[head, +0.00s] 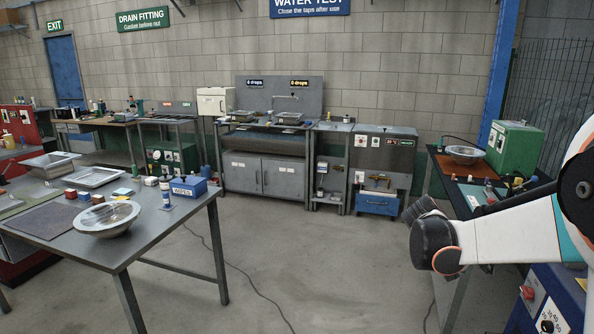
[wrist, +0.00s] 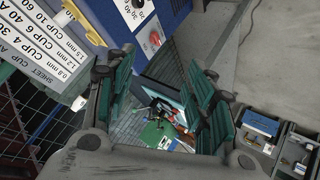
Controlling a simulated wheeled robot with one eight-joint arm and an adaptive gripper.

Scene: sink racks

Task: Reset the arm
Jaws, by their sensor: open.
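In the wrist view my gripper (wrist: 163,88) is open, with its two green-padded fingers spread wide on either side of the picture. Nothing is held between them; floor and a work area with small tools show beyond the gap. I cannot make out the gripper's fingers in the head view.
A grey table (head: 137,241) with a steel basin (head: 106,219) and blue wipes box (head: 189,187) stands left. A bench with a green box (head: 514,148) is close behind my arm. A blue cabinet (head: 547,300) is low right. The middle floor is clear except for a cable.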

